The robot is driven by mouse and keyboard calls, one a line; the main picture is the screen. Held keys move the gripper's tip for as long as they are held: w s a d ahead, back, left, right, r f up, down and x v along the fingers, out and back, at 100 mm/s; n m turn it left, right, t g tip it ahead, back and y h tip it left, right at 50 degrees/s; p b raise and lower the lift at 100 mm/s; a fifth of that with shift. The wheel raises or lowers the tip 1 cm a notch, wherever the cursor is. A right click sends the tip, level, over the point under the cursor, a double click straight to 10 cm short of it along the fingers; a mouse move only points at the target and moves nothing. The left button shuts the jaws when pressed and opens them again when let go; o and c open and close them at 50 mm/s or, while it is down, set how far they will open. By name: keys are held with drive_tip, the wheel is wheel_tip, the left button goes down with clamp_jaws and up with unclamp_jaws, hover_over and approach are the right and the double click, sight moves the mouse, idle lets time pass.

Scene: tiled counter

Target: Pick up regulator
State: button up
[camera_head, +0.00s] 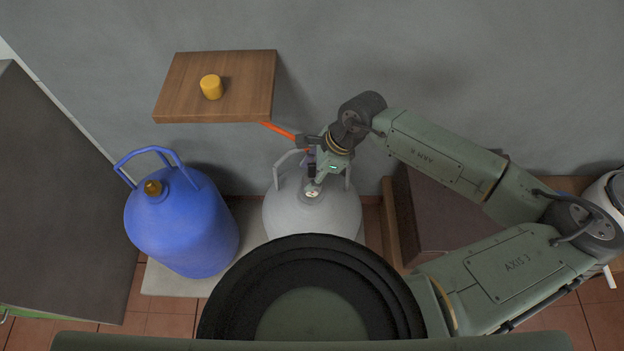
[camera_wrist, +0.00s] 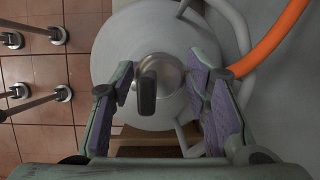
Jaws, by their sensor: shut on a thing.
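The regulator (camera_wrist: 146,92) shows in the wrist view as a dark, narrow part in front of a round metal fitting, between my two purple-padded fingers. My gripper (camera_wrist: 160,84) is shut on it. In the head view my gripper (camera_head: 312,170) points down over the top of the grey gas cylinder (camera_head: 285,212), inside its handle frame. A small round pale face (camera_head: 313,191) shows just below the fingers. An orange hose (camera_head: 280,131) runs up and left from beside my gripper. I cannot tell whether the regulator touches the cylinder's valve.
A blue cylinder (camera_head: 180,228) with a yellow-brown cap stands to the left. A wooden wall shelf (camera_head: 245,88) bears a yellow cap (camera_head: 211,87). The grey wall is close behind. A dark box (camera_head: 440,215) stands to the right. Tiled floor shows around the cylinders.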

drive_tip(key=shift+f, duration=0.1)
clamp_jaws()
